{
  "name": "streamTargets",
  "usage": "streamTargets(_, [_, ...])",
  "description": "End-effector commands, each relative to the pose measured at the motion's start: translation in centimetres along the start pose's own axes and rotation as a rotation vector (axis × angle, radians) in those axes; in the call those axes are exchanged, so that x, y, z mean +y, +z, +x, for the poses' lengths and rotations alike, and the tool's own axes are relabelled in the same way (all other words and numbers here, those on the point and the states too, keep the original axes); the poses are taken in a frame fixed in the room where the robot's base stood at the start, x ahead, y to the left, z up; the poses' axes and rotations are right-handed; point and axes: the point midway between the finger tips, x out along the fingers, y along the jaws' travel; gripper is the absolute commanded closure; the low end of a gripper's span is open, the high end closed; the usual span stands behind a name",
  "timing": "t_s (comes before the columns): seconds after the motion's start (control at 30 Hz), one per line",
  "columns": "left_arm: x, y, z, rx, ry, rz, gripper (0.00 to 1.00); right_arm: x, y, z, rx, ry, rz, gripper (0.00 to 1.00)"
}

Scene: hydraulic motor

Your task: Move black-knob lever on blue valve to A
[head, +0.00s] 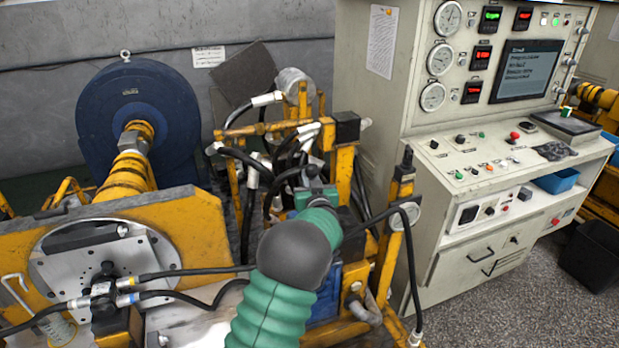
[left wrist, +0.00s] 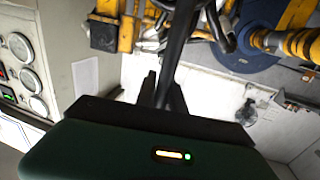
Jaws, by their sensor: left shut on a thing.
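My left gripper (left wrist: 164,92) is shut on a dark lever (left wrist: 181,38). In the left wrist view the lever runs up between the two black fingers, and its end near the palm is hidden by the gripper body. In the head view my green left arm comes up from the bottom, with the gripper body (head: 318,196) over the yellow-framed rig; its fingertips are hidden there. A blue block (head: 325,298), perhaps the valve body, shows partly behind the arm. The knob and the A mark cannot be made out. My right gripper is not in view.
Black hoses (head: 245,158) and yellow frame bars (head: 345,178) crowd around the gripper. A yellow post (head: 394,225) stands just right. A control cabinet (head: 455,265) is at the right; a large blue motor (head: 105,115) and a round metal plate (head: 75,262) are at the left.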

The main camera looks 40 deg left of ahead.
Motion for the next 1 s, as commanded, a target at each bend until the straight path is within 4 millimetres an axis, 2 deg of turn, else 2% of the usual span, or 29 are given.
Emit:
streamTargets(0.13, [-0.3,0.7,-0.2,0.004,0.004,-0.038,1.00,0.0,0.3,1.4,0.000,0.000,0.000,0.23])
streamTargets(0.4, [-3.8,1.9,-0.9,0.057,0.004,-0.298,1.00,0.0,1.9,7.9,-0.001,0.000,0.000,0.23])
streamTargets(0.5, [-4.8,1.9,-1.1,0.073,0.003,-0.378,1.00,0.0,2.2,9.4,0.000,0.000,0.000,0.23])
streamTargets(0.63, [-5.4,1.7,-1.2,0.081,0.004,-0.432,1.00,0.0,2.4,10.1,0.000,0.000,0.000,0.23])
streamTargets(0.97, [-5.8,1.5,-1.2,0.080,0.001,-0.445,1.00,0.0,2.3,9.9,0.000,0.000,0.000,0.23])
streamTargets(1.0, [-5.8,1.5,-1.1,0.080,0.000,-0.445,0.81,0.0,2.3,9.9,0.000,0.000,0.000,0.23])
